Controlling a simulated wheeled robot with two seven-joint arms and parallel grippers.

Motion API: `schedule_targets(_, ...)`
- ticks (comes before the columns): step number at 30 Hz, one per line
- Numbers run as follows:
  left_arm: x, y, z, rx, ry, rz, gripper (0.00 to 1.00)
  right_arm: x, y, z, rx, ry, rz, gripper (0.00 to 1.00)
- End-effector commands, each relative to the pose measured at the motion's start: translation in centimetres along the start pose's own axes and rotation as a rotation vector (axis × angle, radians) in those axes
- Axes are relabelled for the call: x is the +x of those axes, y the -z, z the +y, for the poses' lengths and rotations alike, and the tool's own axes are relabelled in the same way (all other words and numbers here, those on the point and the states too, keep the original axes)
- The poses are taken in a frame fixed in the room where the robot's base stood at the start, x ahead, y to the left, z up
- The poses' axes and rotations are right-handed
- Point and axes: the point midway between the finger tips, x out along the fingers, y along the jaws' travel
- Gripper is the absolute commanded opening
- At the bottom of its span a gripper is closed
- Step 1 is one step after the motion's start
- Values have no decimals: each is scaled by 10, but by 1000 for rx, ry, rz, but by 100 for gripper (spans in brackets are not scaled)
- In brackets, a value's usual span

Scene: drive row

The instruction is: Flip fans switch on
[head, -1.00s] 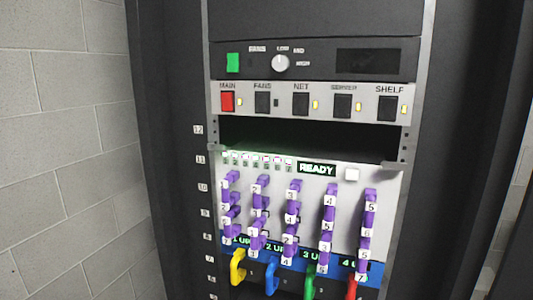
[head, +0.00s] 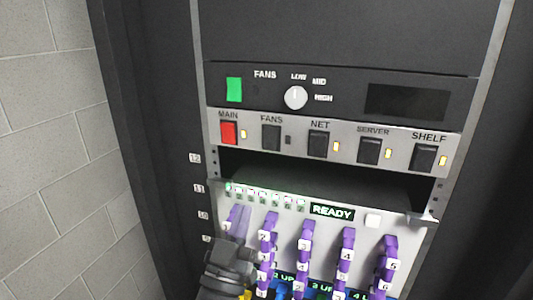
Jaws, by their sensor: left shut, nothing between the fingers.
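The FANS switch (head: 271,138) is a black rocker on the light switch panel, between the red MAIN switch (head: 229,132) and the black NET switch (head: 318,145). My left gripper (head: 238,222) is at the lower left of the head view, below the switch panel and in front of the purple-handled drive row. It is shut and empty, with its fingertips apart from the FANS switch. My right gripper is not in view.
Above is a black fan panel with a green button (head: 234,90), a white speed knob (head: 296,97) and a dark display (head: 407,102). Below the switches are a dark open slot (head: 320,180), a READY display (head: 332,211) and several purple drive handles (head: 345,250).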

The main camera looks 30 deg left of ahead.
Motion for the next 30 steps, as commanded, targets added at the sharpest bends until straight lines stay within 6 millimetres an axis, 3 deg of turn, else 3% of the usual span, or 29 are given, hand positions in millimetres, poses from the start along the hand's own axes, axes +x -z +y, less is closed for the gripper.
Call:
schedule_targets(5, 8, 1, 0, 0, -1, 0, 0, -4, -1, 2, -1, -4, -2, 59)
schedule_targets(19, 106, 2, 0, 0, 0, 0, 0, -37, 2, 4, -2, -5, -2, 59)
schedule_targets(24, 121, -21, 0, -1, 0, -4, 0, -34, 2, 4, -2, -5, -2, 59)
schedule_targets(30, 128, -29, 0, 0, 0, -3, 0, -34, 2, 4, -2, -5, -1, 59)
